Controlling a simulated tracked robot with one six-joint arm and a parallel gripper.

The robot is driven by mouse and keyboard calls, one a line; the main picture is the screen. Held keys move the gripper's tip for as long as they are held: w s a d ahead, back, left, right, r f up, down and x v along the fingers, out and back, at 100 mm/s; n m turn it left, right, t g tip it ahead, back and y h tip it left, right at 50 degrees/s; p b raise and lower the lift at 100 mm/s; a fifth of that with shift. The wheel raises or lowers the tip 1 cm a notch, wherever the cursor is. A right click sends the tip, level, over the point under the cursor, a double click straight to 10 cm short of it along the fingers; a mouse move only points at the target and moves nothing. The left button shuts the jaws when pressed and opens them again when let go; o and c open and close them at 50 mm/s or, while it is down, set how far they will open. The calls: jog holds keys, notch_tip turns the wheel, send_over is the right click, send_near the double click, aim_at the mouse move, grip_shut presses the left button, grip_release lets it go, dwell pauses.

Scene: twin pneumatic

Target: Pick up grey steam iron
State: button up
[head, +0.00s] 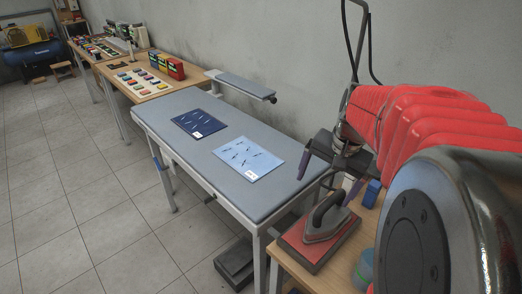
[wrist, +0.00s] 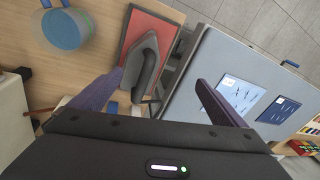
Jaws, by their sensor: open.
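The grey steam iron (head: 325,216) rests on a red pad (head: 313,247) on the wooden table at the lower right of the head view. In the wrist view the iron (wrist: 142,62) lies on the red pad (wrist: 143,27), its dark handle facing up. My gripper (head: 327,168) is open and empty, apart from the iron and above it. In the wrist view its two purple fingers (wrist: 160,85) are spread wide, with the handle showing between them, nearer the left finger.
A blue and grey round container (head: 364,270) stands on the wooden table (wrist: 107,50) near the iron. A blue block (head: 372,193) sits behind the iron. The padded ironing table (head: 165,115) with two blue sheets stands left, with a gap between the tables.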

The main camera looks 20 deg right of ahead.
aim_at(334, 202)
jog(key=d+f+m, duration=0.2)
jog(key=d, duration=0.4)
jog(key=shift+s+d+y, duration=0.25)
jog(key=shift+y, duration=0.05)
jog(key=shift+f, duration=0.1)
jog(key=shift+x, duration=4.3)
jog(key=shift+s, duration=0.1)
jog(key=shift+s+x, duration=0.15)
jog(key=shift+x, duration=1.15)
jog(key=shift+s+x, duration=0.2)
jog(key=shift+x, duration=1.1)
jog(key=shift+a, duration=0.15)
jog(key=shift+c, duration=0.2)
